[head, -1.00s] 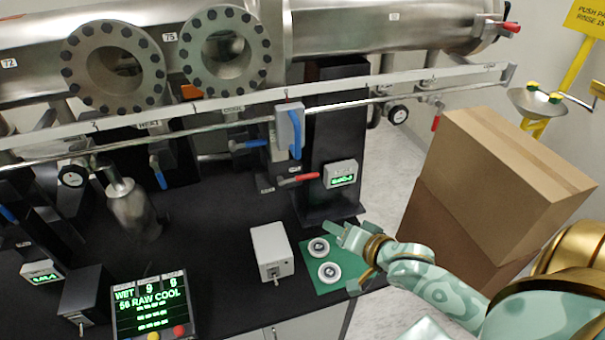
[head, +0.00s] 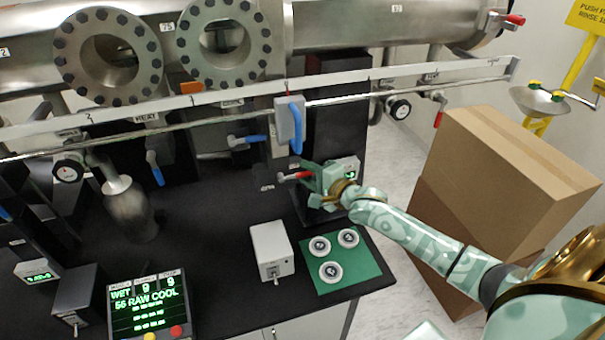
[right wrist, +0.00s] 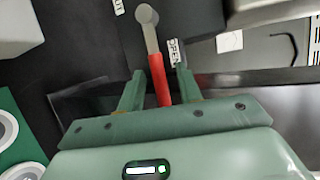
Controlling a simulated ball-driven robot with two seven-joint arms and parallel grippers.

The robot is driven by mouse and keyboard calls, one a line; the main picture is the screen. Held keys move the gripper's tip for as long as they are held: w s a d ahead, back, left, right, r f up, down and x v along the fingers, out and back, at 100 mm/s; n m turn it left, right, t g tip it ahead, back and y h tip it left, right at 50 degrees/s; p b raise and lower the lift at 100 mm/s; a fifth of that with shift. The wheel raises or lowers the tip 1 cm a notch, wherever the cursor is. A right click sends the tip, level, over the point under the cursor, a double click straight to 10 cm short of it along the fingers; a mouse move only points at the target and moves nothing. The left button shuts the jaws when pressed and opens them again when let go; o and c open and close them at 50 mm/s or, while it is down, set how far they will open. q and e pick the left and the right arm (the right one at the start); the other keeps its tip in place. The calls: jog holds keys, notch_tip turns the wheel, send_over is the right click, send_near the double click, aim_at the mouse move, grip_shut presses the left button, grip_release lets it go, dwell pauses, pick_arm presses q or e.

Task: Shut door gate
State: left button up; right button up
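A lever with a red handle (head: 295,176) sticks out at the dark post beneath the long steel pipe. It also shows in the right wrist view as a red handle (right wrist: 158,80) with a grey round pivot. A label reading "OPEN" (right wrist: 174,50) lies right of the pivot, and a part-cut label ending in "UT" (right wrist: 118,6) lies to its upper left. My right gripper (head: 312,177) is at the lever, its fingers open on either side of the red handle with gaps visible. My left gripper is not in view.
A grey box with a blue handle (head: 297,125) hangs on the rail just above. A grey switch box (head: 271,249) and a green mat (head: 362,273) with three white discs are below. Stacked cardboard boxes (head: 510,165) stand right of my right arm.

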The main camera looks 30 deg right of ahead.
jog(key=shift+x, duration=1.15)
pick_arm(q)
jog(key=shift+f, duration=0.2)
pick_arm(e)
jog(key=shift+c, duration=0.3)
grip_shut()
